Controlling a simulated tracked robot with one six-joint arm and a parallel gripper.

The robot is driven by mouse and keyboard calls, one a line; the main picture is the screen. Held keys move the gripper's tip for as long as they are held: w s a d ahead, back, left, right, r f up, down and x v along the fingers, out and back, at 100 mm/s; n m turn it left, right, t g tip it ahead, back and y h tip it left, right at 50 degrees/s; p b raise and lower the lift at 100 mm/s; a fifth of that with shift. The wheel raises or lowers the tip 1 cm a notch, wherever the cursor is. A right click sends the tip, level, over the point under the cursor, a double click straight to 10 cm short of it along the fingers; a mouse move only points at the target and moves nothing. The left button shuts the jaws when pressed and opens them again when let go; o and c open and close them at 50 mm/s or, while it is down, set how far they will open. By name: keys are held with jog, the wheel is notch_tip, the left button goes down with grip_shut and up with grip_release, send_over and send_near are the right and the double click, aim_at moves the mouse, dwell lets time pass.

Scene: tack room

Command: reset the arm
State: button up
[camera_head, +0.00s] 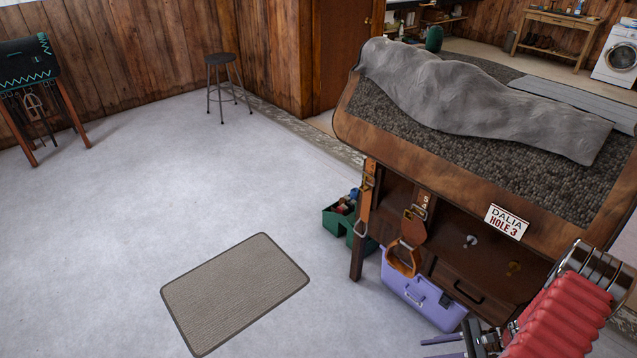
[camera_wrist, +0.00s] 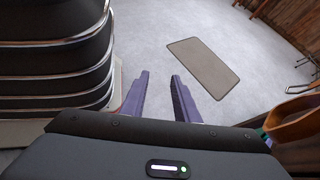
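My gripper shows in the wrist view (camera_wrist: 160,74) with its two purple fingers apart. Nothing is between them, and bare floor shows past the tips. In the head view the gripper (camera_head: 432,348) is low at the right, in front of the wooden stand and near the lilac box. Only part of it shows there, at the bottom edge.
A wooden stand (camera_head: 390,141) bears a grey cloth (camera_head: 480,95); a brown stirrup (camera_head: 403,258) hangs on its front. A lilac box (camera_head: 420,294) and green caddy (camera_head: 337,222) are below. A mat (camera_head: 235,290) lies on open floor. A stool (camera_head: 222,60) stands behind.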

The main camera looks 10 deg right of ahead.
jog(key=w+a+r+n+g+h, duration=0.1)
jog(key=a+r+n+g+h, duration=0.3)
jog(key=r, duration=0.9)
jog(key=a+r+n+g+h, duration=0.1)
jog(key=a+r+n+h, duration=0.45)
jog(key=r, duration=0.85)
jog(key=s+a+r+n+t, duration=0.1)
jog(key=a+r+n+t, duration=0.1)
jog(key=a+r, duration=0.3)
jog(key=s+a+r+n+t+h, duration=0.1)
jog(key=s+a+r+n+t, duration=0.1)
jog(key=a+r+n, duration=0.3)
jog(key=s+a+r+n+t+h, duration=0.1)
jog(key=a+r+n+t, duration=0.1)
jog(key=a+r, duration=0.4)
notch_tip(320, 180, up, 5)
jog(key=shift+s+a+r+n+t, duration=0.1)
jog(key=shift+s+a+n+t, duration=0.25)
jog(key=shift+n, duration=0.3)
jog(key=shift+d, duration=0.15)
